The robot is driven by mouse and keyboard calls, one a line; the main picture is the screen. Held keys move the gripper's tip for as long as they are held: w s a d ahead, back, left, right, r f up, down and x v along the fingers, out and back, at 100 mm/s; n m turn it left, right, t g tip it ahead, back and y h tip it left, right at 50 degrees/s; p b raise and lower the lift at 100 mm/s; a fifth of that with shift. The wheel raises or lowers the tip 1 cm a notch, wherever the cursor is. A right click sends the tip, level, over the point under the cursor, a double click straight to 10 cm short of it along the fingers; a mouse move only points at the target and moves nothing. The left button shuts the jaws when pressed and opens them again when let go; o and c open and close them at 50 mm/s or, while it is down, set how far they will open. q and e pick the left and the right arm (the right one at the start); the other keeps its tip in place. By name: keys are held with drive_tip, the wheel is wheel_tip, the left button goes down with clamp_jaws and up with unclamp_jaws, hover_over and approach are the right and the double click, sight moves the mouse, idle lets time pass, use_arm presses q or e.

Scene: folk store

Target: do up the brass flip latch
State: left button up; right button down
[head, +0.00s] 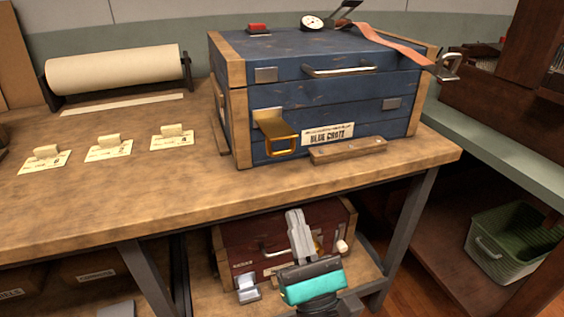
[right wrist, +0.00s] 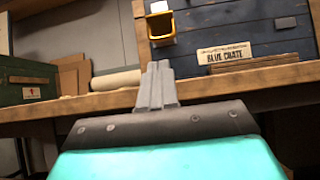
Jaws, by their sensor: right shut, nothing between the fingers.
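The blue crate (head: 345,100) stands on the wooden workbench with its lid down; it also shows in the right wrist view (right wrist: 220,25). The brass flip latch (head: 280,139) hangs on the crate's front at the left, its loop tilted out and down, apart from the metal plate (head: 266,74) on the lid edge above. The latch also shows in the right wrist view (right wrist: 161,27). My right gripper (head: 294,215) is shut and empty, below the bench's front edge and in front of the lower shelf, apart from the latch. My left gripper is not in view.
A wooden block (head: 348,151) lies before the crate's front. A strap (head: 395,45) with a buckle hangs over the lid's right side. A red crate (head: 245,243) sits on the lower shelf behind my right gripper. The bench left of the crate holds small cards (head: 108,149).

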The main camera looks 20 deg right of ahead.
sight(280, 138)
drive_tip(key=x, duration=0.3)
drive_tip(key=r+x, duration=0.1)
drive_tip(key=x, duration=0.2)
drive_tip(key=s+p+x, duration=0.1)
drive_tip(key=x, duration=0.2)
drive_tip(key=shift+r, duration=1.05)
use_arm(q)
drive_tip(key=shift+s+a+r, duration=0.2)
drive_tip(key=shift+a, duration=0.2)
use_arm(e)
drive_tip(key=shift+r, duration=0.1)
drive_tip(key=shift+w+d, duration=0.1)
use_arm(q)
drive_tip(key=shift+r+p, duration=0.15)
drive_tip(key=shift+p, duration=0.25)
